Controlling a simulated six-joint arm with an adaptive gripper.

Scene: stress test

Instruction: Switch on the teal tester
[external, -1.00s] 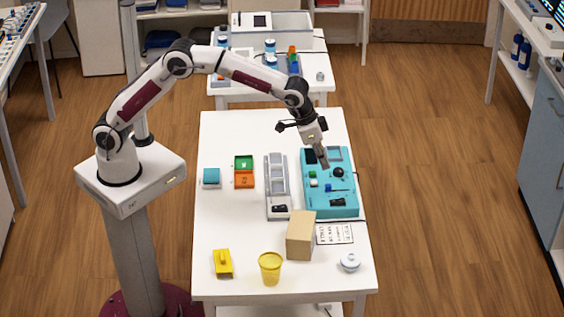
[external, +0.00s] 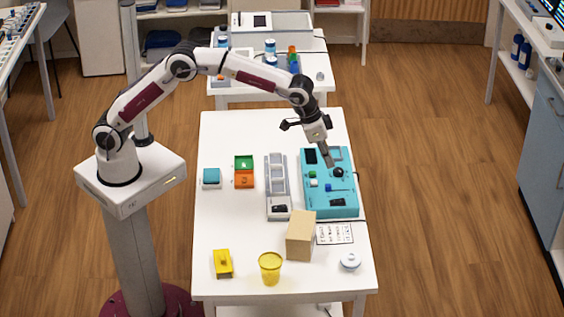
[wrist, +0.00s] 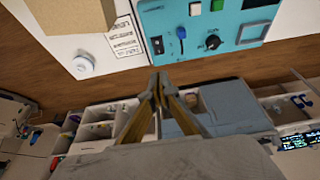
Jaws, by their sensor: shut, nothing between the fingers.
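The teal tester (external: 313,208) lies on the right side of the white table. It carries a black screen, a black knob (external: 339,172), a blue lever (external: 327,187), a green button (external: 313,174) and a black rocker-like part (external: 338,202). My gripper (external: 330,164) is shut and empty, over the far half of the tester, just left of and beyond the knob. Whether its tips touch the panel cannot be told. The wrist view shows my closed fingertips (wrist: 157,78).
A grey tray-like device (external: 277,187) stands left of the tester. A cardboard-coloured block (external: 300,236), a printed card (external: 335,233), a white lidded object (external: 350,262) and a yellow cup (external: 270,268) are near the front. The table's right edge is close to the tester.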

